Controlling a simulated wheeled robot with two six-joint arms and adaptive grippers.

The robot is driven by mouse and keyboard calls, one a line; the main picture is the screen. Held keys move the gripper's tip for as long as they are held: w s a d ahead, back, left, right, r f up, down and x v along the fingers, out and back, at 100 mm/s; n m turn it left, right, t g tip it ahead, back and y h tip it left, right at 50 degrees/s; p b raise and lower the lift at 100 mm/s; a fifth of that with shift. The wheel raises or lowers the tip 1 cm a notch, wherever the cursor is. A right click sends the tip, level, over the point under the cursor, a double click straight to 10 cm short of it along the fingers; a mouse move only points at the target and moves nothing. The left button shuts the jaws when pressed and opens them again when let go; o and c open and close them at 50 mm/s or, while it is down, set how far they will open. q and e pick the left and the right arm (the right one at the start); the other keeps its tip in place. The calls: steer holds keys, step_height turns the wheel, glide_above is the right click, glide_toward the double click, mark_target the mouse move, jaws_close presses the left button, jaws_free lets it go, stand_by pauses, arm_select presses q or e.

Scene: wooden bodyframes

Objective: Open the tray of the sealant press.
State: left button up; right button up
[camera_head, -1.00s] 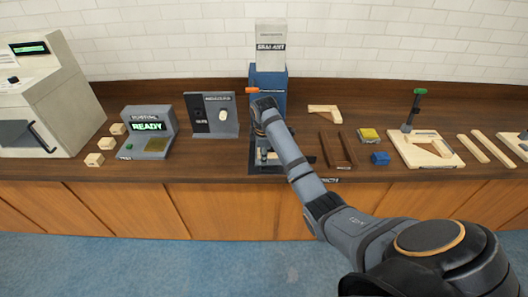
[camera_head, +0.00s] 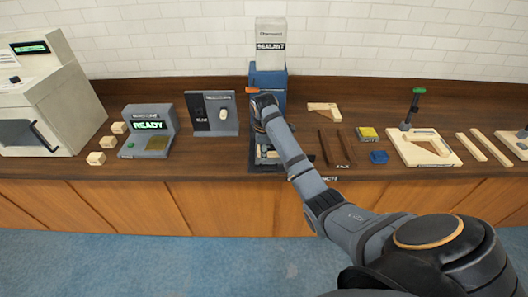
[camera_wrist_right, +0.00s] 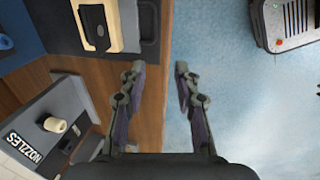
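The sealant press (camera_head: 267,85) is a blue column with a white top marked SEALANT, at the back middle of the counter. Its dark tray (camera_wrist_right: 148,28) lies at the counter's front edge in the right wrist view. A pale wooden piece with a black fitting (camera_wrist_right: 97,27) sits beside the tray's slotted end. My right arm reaches across the press and hides much of its lower part in the head view. My right gripper (camera_wrist_right: 160,67) is open and empty, its fingertips straddling the counter edge line, apart from the tray. My left gripper is not in view.
A nozzle holder (camera_head: 212,115) and a READY box (camera_head: 148,133) stand left of the press. Dark wooden strips (camera_head: 336,148), a yellow-topped block (camera_head: 367,134) and a blue block (camera_head: 379,157) lie to the right. Open floor (camera_wrist_right: 235,110) is in front of the counter.

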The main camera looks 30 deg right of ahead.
step_height(320, 180, up, 6)
steer(key=s, duration=0.1)
steer(key=shift+a+r, duration=0.15)
steer(key=shift+a, duration=0.15)
steer(key=shift+s, duration=0.1)
step_height(320, 180, down, 22)
steer(key=s+m+b, duration=0.2)
steer(key=s+m, duration=0.1)
steer(key=s+f+m+b, duration=0.1)
steer(key=s+f, duration=0.2)
steer(key=f, duration=0.4)
steer(key=s+a+f+m, duration=0.1)
steer(key=s+f, duration=0.3)
steer(key=f, duration=0.2)
steer(key=s+f+m+b, duration=0.1)
steer(key=s+f, duration=0.2)
steer(key=f, duration=0.4)
steer(key=s+a+f+m+b, duration=0.1)
steer(key=s+f+m, duration=0.1)
steer(key=s+f, duration=0.4)
steer(key=s+a+f+m+b, duration=0.1)
steer(key=s+f, duration=0.6)
steer(key=s, duration=1)
steer(key=s+a+f+m+b, duration=0.1)
steer(key=s+a+f+m, duration=0.1)
steer(key=s+f, duration=0.5)
steer(key=s, duration=0.5)
steer(key=shift+a+m+g, duration=0.2)
steer(key=shift+m+g, duration=0.1)
